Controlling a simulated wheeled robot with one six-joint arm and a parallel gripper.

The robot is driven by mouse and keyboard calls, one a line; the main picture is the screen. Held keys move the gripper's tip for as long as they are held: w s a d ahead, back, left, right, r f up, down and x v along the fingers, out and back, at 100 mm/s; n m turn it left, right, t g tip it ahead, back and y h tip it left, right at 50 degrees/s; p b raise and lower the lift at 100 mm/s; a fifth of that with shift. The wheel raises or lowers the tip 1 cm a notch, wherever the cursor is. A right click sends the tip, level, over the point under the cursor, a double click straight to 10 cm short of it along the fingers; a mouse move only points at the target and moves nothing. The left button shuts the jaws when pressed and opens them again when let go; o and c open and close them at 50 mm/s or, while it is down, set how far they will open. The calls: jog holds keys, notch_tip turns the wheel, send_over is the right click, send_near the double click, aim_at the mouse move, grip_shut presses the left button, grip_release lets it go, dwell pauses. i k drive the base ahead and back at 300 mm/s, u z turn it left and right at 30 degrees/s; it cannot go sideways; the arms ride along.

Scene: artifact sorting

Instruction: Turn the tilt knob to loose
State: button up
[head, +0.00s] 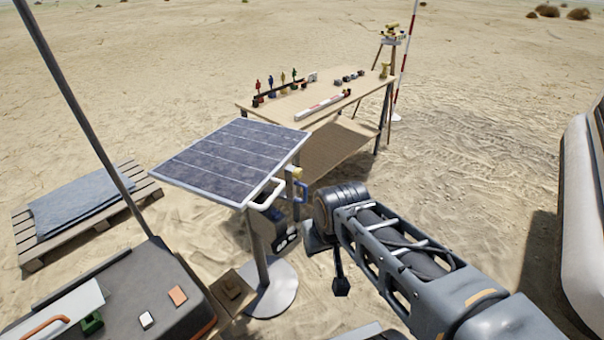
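A solar panel (235,158) sits tilted on a grey post (259,250) with a round base. A white handle (266,194) is on its near right edge. My arm reaches in from the lower right. My gripper (329,264) appears as dark parts below the wrist, right of the post and apart from the panel. Its finger opening is unclear, and I see nothing held.
A wooden table (290,109) with small figures and a striped bar stands behind the panel. A pallet (38,252) with a grey sheet lies left. A dark case (150,290) is at the lower left. A white rounded body (580,200) is at the right edge.

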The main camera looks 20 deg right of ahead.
aim_at(297, 172)
jog(key=u, duration=2.05)
jog(key=k, duration=0.85)
jog(key=z, duration=1.3)
jog(key=i, duration=0.5)
